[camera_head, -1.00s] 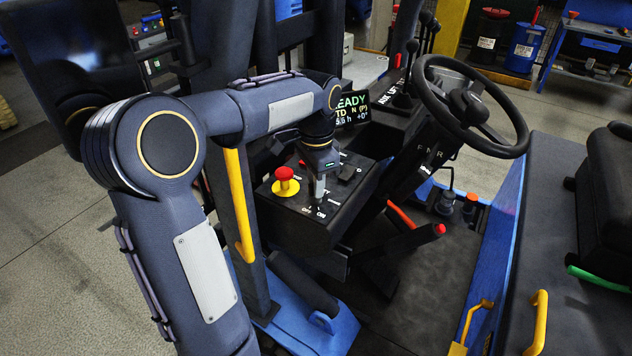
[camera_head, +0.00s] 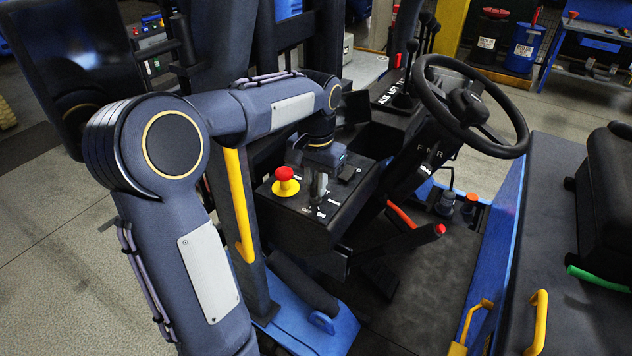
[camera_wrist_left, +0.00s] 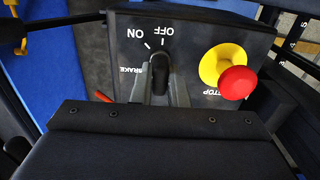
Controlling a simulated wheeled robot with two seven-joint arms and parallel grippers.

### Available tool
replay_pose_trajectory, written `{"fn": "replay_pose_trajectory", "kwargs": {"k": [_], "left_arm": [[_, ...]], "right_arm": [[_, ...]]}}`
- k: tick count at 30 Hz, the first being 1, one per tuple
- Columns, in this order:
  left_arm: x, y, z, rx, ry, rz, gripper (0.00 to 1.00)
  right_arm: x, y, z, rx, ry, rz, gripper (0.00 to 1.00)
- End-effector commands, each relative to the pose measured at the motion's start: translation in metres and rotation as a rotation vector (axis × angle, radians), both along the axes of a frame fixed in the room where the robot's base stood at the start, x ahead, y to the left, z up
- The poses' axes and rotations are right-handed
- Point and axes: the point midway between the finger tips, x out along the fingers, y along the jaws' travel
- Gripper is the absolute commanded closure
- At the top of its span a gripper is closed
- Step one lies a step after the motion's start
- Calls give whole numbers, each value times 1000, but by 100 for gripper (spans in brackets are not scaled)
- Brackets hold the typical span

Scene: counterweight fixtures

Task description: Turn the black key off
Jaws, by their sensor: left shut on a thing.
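The black key (camera_wrist_left: 157,72) stands in the dark control panel (camera_wrist_left: 205,30), between the ON and OFF marks and the BRAKE label in the left wrist view. It points towards the marks, close to the OFF line. My left gripper (camera_wrist_left: 159,88) is shut on the key, with one finger on each side. In the head view the left gripper (camera_head: 318,192) reaches down to the panel, and its fingers largely hide the key. My right gripper is not in view.
A red stop button on a yellow base (camera_head: 285,182) sits close beside the left gripper. The display (camera_head: 352,108) behind my wrist looks dark. The steering wheel (camera_head: 425,100) is to the right, and a yellow handrail (camera_head: 238,205) runs beside my arm.

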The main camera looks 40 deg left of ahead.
Motion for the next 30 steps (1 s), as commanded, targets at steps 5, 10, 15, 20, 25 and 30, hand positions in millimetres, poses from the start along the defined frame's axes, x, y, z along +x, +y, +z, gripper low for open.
{"fn": "replay_pose_trajectory", "kwargs": {"k": [5, 10, 15, 20, 25, 30], "left_arm": [[1, 1, 1, 0, -4, 9, 100], [1, 1, 1, 0, -4, 9, 100], [1, 1, 1, 0, -4, 8, 71], [0, 0, 1, 0, -2, 6, 65], [0, 0, 1, 0, -2, 6, 65], [1, 0, 18, 1, -6, 6, 65]], "right_arm": [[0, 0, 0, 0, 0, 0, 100], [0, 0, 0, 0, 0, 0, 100], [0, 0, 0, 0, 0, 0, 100], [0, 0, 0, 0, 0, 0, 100], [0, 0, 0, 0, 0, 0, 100], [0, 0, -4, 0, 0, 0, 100]]}}
